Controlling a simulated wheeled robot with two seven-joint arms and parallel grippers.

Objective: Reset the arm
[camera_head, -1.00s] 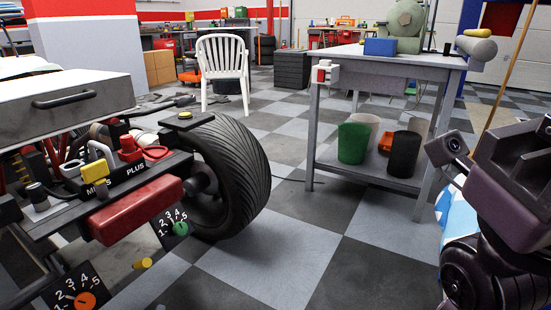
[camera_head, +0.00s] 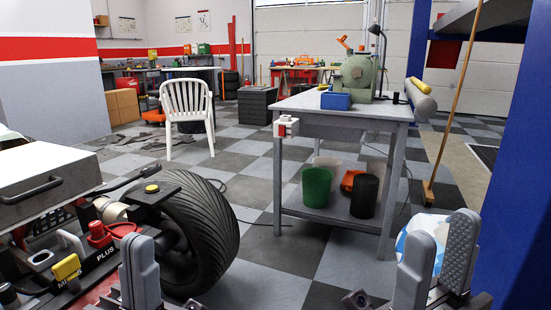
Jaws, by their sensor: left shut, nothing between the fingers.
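My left gripper (camera_head: 141,272) stands upright at the bottom left, in front of the quad's battery area. Its fingers are together and hold nothing. My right gripper (camera_head: 438,262) stands upright at the bottom right. Its two grey fingers are apart, with a gap and nothing held between them. The lower parts of both arms are cut off by the bottom edge of the view.
The quad (camera_head: 45,180) with its black tyre (camera_head: 205,235) is at the left. A grey workbench (camera_head: 330,107) with a green cup (camera_head: 316,187) on its lower shelf stands ahead. A blue post (camera_head: 520,190) is at the right. Checkered floor (camera_head: 270,255) is clear between.

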